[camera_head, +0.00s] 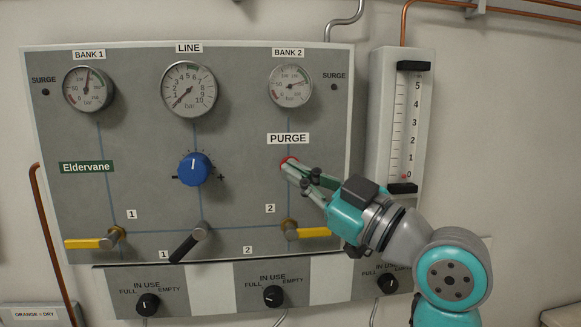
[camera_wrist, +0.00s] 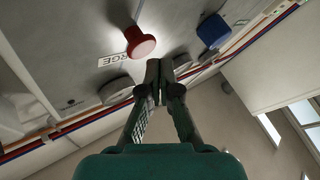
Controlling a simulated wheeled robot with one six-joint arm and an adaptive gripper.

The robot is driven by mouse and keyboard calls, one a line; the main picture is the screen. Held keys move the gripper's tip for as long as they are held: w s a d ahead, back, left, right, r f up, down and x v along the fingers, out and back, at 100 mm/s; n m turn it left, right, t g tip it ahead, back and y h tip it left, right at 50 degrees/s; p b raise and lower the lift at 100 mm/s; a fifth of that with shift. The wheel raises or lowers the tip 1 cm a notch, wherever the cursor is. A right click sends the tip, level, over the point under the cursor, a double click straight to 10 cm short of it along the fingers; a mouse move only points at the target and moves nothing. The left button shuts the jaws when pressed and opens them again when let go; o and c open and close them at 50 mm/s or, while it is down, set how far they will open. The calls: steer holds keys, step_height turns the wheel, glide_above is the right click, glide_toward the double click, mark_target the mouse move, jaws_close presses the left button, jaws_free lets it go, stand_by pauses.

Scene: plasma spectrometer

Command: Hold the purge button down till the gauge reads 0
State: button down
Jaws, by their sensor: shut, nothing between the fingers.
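The red purge button (camera_head: 287,160) is on the grey panel just below the PURGE label (camera_head: 288,139). My gripper (camera_head: 292,168) is shut and empty, its fingertips at the button and partly covering it. In the wrist view the red button (camera_wrist: 139,42) stands out on its stem, up and left of my closed fingertips (camera_wrist: 158,72). I cannot tell whether they touch. The LINE gauge (camera_head: 189,89) has its needle pointing lower left, near the low end of the scale. The BANK 1 gauge (camera_head: 89,88) needle points up; the BANK 2 gauge (camera_head: 290,86) needle points right.
A blue knob (camera_head: 194,169) sits left of the button. Below are yellow levers (camera_head: 84,243) (camera_head: 314,232), a black lever (camera_head: 184,246) and black selector knobs (camera_head: 148,304). A vertical flow tube (camera_head: 403,125) stands right of the panel, close to my arm.

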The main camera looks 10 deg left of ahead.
steer(key=shift+s, duration=0.1)
steer(key=s, duration=0.2)
steer(key=s+d, duration=0.1)
steer(key=s, duration=0.1)
steer(key=shift+s+d, duration=0.2)
steer(key=shift+s, duration=0.15)
